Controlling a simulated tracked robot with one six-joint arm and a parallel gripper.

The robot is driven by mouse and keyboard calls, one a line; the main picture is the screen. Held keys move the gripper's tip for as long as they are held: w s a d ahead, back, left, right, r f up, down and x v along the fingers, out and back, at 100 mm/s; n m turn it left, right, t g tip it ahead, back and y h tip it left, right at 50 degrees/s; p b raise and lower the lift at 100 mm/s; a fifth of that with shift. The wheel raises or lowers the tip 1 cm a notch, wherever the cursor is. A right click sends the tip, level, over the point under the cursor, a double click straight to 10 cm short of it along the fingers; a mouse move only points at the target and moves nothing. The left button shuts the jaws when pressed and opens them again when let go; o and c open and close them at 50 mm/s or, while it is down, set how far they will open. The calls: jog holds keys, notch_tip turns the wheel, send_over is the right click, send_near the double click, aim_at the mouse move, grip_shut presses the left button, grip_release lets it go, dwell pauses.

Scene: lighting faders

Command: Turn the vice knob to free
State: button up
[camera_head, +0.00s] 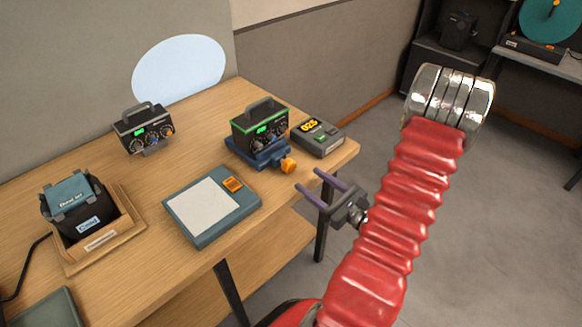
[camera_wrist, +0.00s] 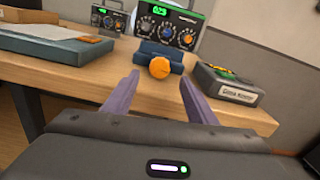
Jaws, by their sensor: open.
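The vice (camera_head: 255,151) is a blue block at the table's right part, holding a dark box with dials and a green display (camera_head: 262,127). Its orange knob (camera_head: 288,166) faces the front edge of the table. In the wrist view the knob (camera_wrist: 159,68) shows ahead, between and beyond the two fingers, with the blue vice (camera_wrist: 160,52) behind it. My gripper (camera_head: 311,185) has purple fingers and is open and empty. It is off the table's front edge, in front of the knob and apart from it. Which setting the knob is at cannot be read.
A grey meter with a yellow display (camera_head: 318,137) stands right of the vice. A teal device with a pale pad (camera_head: 212,204) lies to its left. A second dial box (camera_head: 144,129) and a wooden tray (camera_head: 128,234) with a dark bag stand farther left. The table (camera_head: 165,165) is wooden.

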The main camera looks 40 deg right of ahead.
aim_at(292, 168)
jog(key=shift+w+a, duration=0.1)
jog(key=shift+w, duration=4.5)
jog(key=c, duration=1.1)
